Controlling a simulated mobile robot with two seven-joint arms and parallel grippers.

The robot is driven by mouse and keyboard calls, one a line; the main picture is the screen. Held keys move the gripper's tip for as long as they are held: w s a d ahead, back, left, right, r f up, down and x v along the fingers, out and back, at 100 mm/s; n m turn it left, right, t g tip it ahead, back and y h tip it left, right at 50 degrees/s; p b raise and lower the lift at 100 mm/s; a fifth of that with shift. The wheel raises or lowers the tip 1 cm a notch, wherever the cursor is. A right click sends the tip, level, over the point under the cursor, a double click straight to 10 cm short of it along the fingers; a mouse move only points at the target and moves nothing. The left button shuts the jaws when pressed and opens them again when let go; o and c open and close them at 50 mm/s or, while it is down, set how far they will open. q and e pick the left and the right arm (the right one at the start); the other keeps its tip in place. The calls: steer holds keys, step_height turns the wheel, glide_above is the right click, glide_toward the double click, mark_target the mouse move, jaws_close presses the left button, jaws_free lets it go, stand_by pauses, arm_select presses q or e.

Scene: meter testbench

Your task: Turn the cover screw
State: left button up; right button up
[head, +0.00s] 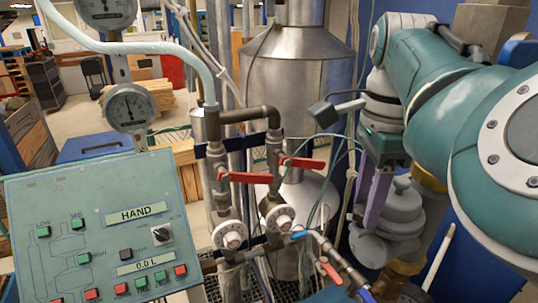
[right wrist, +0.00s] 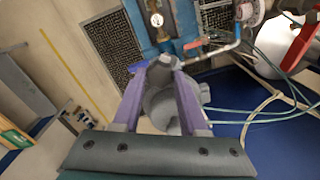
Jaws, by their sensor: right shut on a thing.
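My right gripper (head: 364,226), with purple fingers, reaches down from the right in the head view, beside a grey round metal housing (head: 402,212) with a small knob on top. In the right wrist view, the fingertips (right wrist: 166,66) close in on a small grey part, which I take for the cover screw (right wrist: 164,60). The grey housing shows between the fingers, beyond the palm. The fingers hide most of the gripped part, so its turn angle cannot be told. My left gripper is not in view.
Pipes with red-handled valves (head: 245,178) and white dials stand left of the gripper. A green HAND control panel (head: 95,225) fills the lower left. A large metal tank (head: 295,80) stands behind. Thin green cables (head: 322,190) hang close to the gripper.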

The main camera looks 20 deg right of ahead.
jaws_close()
steer(key=n, duration=0.4)
steer(key=shift+n, duration=0.4)
steer(key=o, duration=1)
jaws_free()
